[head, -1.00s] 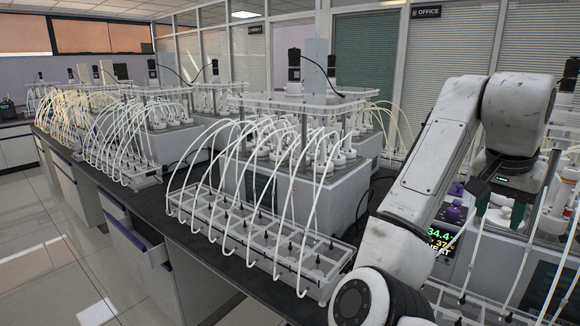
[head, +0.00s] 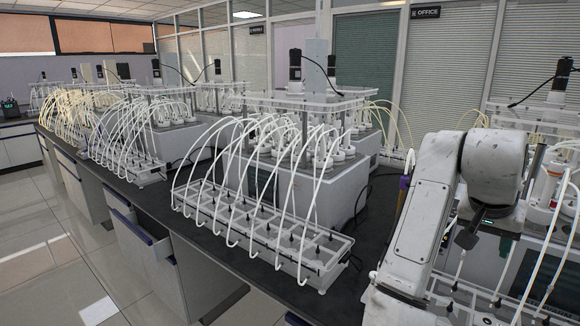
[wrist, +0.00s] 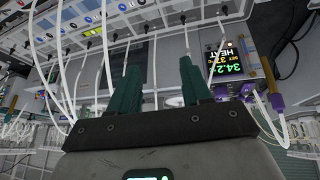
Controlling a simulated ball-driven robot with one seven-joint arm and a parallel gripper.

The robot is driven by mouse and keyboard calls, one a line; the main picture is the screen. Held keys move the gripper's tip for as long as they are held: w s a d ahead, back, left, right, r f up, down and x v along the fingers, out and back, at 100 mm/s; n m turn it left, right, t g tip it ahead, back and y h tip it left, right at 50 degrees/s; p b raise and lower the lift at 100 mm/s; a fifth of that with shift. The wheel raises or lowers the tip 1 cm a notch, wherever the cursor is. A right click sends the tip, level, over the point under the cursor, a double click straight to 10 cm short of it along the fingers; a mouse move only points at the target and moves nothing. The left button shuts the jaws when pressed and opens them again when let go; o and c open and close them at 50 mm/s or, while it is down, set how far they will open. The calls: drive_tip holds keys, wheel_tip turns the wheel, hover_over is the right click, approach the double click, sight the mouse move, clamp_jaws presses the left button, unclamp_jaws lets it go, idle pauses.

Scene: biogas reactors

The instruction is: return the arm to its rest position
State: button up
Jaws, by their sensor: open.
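My gripper (wrist: 160,62) shows in the wrist view with its two green fingers apart and nothing between them. In the head view my arm is folded at the right, its white elbow in front of the bench equipment. The gripper hangs below the wrist there, mostly hidden, and its fingers are hard to make out. The wrist view shows white tubes passing close around the fingers. I cannot tell whether any tube touches them.
A heater display (wrist: 223,60) stands right of the fingers in the wrist view. A tube rack (head: 262,232) with arching white hoses sits on the black bench left of my arm. A drawer (head: 150,243) stands open. The tiled floor (head: 55,255) at left is clear.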

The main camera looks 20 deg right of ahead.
drive_tip(key=s+a+f+n, duration=0.2)
drive_tip(key=a+f, duration=0.1)
drive_tip(key=f, duration=0.4)
drive_tip(key=s+a+f+n+t, duration=0.1)
drive_tip(key=a+f+n, duration=0.15)
drive_tip(key=f, duration=0.45)
drive_tip(key=s+a+f+n, duration=0.2)
drive_tip(key=f+n, duration=0.1)
drive_tip(key=f, duration=0.4)
drive_tip(key=s+a+f+n+g+y, duration=0.1)
drive_tip(key=s+a+f+n+y, duration=0.4)
drive_tip(key=s+a+f, duration=1)
drive_tip(key=shift+s+a, duration=0.75)
drive_tip(key=shift+a, duration=0.25)
drive_tip(key=shift+c, duration=0.5)
